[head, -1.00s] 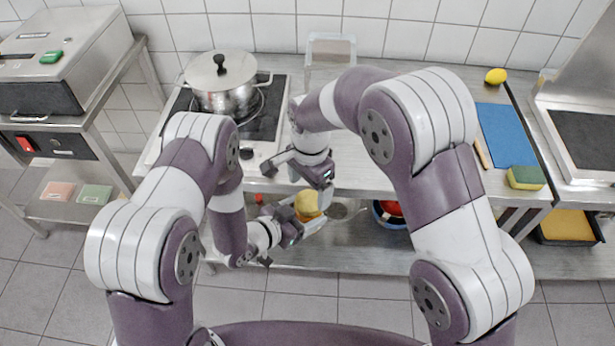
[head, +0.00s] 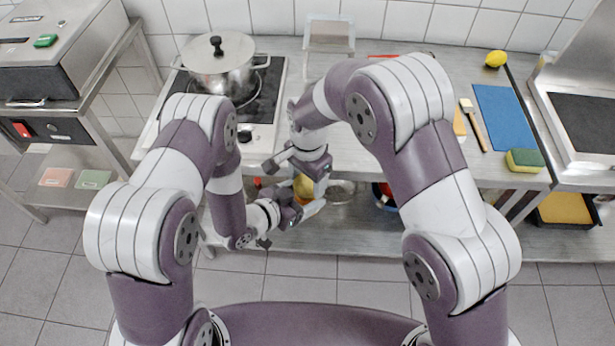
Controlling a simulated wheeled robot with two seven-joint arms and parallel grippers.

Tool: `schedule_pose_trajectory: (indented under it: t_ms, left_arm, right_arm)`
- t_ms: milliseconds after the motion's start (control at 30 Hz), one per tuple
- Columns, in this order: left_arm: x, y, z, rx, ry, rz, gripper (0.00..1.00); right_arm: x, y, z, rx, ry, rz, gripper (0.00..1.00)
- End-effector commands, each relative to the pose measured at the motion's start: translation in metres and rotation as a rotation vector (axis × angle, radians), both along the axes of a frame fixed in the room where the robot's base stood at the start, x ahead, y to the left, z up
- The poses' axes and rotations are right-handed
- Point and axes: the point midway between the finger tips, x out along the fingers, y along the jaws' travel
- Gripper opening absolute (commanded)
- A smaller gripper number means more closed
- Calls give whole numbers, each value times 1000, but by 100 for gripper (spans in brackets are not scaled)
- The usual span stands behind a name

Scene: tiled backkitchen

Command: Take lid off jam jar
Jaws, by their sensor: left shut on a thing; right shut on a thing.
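The jam jar (head: 303,188), a small golden-yellow shape, is just in front of the counter's front edge, between my two grippers. My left gripper (head: 303,207) is shut on the jar from below and the left; its fingers hide part of it. My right gripper (head: 302,172) is just above the jar, pointing down at its top, and is shut on the lid. The lid itself is hidden by the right gripper, so I cannot tell whether it is still seated on the jar.
A steel pot (head: 218,72) stands on the hob at the back left. A clear container (head: 329,36) is at the back. A brush (head: 474,125), blue board (head: 505,118), sponge (head: 524,161) and lemon (head: 495,59) are on the right. A lower shelf (head: 370,236) runs beneath the counter.

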Motion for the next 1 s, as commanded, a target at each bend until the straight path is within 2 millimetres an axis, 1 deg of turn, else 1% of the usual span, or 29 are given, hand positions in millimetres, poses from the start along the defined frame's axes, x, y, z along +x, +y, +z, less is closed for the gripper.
schedule_pose_trajectory:
  t_ms: [67, 167, 200, 267, 300, 467, 500, 567, 600, 667, 700, 767, 800, 900, 1000]
  left_arm:
    - [1, 1, 1, 0, -3, 4, 0]
    - [1, 1, 1, -1, -2, 4, 0]
    - [1, 1, 1, -1, -2, 4, 0]
    - [1, 1, 1, -1, -2, 5, 0]
    - [1, 1, 1, -1, -2, 5, 0]
    - [1, 1, 1, -1, -2, 5, 0]
    - [1, 1, 1, -1, -2, 5, 0]
    - [1, 1, 1, 0, -1, 6, 0]
    - [1, 1, 1, 0, -1, 6, 0]
    - [1, 1, 1, -1, -1, 5, 0]
    - [1, 1, 1, -1, -1, 5, 0]
    - [1, 1, 0, -1, -1, 5, 0]
    - [1, 1, 0, -1, -1, 5, 0]
    - [1, 1, 0, -1, -1, 5, 0]
    - [1, 1, 0, -1, -1, 4, 0]
  right_arm:
    - [-1, -1, 0, -2, 3, 174, 29]
    - [-1, -1, 0, 1, -1, 550, 29]
    - [-1, -2, 0, 2, 0, 718, 29]
    - [-1, -2, 0, 4, -3, 969, 29]
    - [0, -2, 0, 5, -5, 1136, 29]
    - [0, -2, 0, 10, -10, 1805, 29]
    - [0, -2, 1, 11, -11, 1973, 29]
    - [1, -2, 1, 12, -15, 2224, 29]
    - [1, -2, 1, 15, -16, 2391, 29]
    - [1, -2, 1, 17, -17, 2642, 29]
    - [1, -2, 1, 18, -18, 2809, 29]
    - [1, -2, 1, 20, -21, 3059, 29]
    - [1, -1, 1, -21, 22, -3061, 29]
    - [1, -1, 2, -19, 21, -2697, 29]
    - [1, -1, 2, -17, 19, -2428, 29]
